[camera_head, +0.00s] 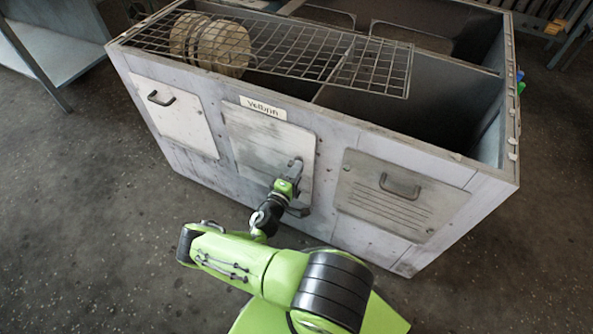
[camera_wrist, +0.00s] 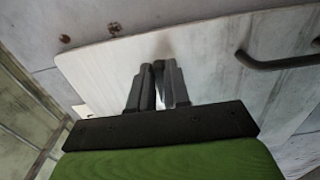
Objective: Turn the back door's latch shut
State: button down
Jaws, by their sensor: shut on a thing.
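The grey housing has a pale middle door (camera_head: 255,140), which lies flat in the front wall. A small latch piece (camera_head: 296,166) shows near the door's right edge, just above my gripper (camera_head: 290,184). In the wrist view, my gripper (camera_wrist: 158,75) has its two dark fingers close together around a narrow dark part, likely the latch. The fingers hide most of that part, so its exact angle cannot be told. The pale door panel (camera_wrist: 100,72) lies behind the fingers. A dark bar handle (camera_wrist: 275,63) shows to their right, apart from them.
A left panel (camera_head: 178,118) and a louvred right panel (camera_head: 402,192), each with a handle, flank the middle door. Bare floor (camera_head: 90,220) lies to the left.

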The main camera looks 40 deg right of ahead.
dwell(0.3)
jog(key=c, duration=1.2)
grip_release()
jog(key=shift+o, duration=0.2)
jog(key=p+v, duration=0.2)
jog(key=v, duration=1.3)
jog(key=shift+a, duration=0.4)
jog(key=shift+s, duration=0.1)
